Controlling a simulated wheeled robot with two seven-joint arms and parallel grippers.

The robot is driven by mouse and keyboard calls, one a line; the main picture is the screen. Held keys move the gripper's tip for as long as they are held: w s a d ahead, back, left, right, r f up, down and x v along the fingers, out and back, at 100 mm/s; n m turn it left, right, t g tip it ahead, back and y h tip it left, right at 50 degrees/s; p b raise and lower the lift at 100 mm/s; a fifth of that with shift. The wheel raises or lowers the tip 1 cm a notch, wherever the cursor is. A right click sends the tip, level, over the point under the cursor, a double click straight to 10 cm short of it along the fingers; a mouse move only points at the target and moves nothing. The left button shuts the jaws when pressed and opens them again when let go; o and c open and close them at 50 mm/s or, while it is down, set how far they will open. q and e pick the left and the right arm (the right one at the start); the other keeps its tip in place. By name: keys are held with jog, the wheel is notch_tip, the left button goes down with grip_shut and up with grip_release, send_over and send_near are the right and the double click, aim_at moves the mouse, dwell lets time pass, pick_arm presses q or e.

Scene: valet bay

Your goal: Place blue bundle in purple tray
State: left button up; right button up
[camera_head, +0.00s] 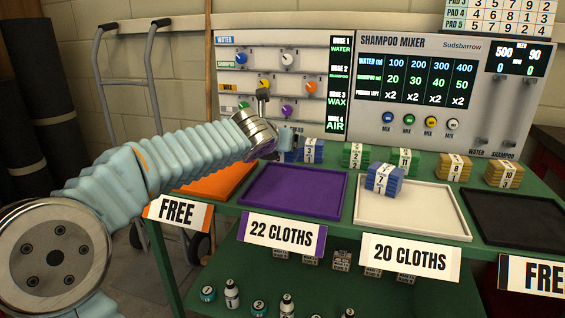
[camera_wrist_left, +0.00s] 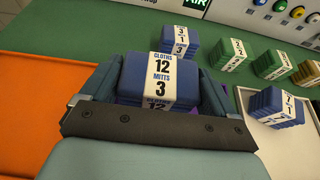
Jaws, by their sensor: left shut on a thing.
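My left gripper (camera_head: 284,143) is shut on a blue bundle (camera_wrist_left: 150,72) with a white band reading cloths 12, mitts 3. In the head view the gripper mostly hides this bundle. It shows near the back edge of the purple tray (camera_head: 292,194); I cannot tell its height. The purple tray looks empty and carries a "22 CLOTHS" sign. In the wrist view the gripper and bundle hide nearly all of that tray. Another blue bundle (camera_head: 313,151) stands on the green table behind. A further blue bundle (camera_head: 383,183) lies in the white tray (camera_head: 418,217). My right gripper is not in view.
An orange tray (camera_head: 214,181) lies left of the purple one, a black tray (camera_head: 514,218) at the far right. Green bundles (camera_head: 355,156) and yellow bundles (camera_head: 454,167) stand along the back. The shampoo mixer (camera_head: 430,95) rises behind. Bottles (camera_head: 232,294) are below.

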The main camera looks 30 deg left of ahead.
aim_at(281, 158)
pick_arm(q)
jog(key=w+f, duration=0.1)
jog(key=w+a+f, duration=0.1)
jog(key=f, duration=0.1)
jog(key=shift+w+a+f+b, duration=0.1)
jog(key=shift+b, duration=0.25)
notch_tip(281, 158, down, 3)
jog(key=shift+w+f+b, duration=0.1)
jog(key=shift+w+b, duration=0.05)
jog(key=shift+b, duration=0.9)
jog(key=shift+f, duration=0.1)
jog(key=shift+r, duration=0.2)
jog(key=shift+f, duration=0.25)
jog(key=o, duration=0.8)
jog(key=shift+o, duration=0.2)
jog(key=shift+r, duration=0.15)
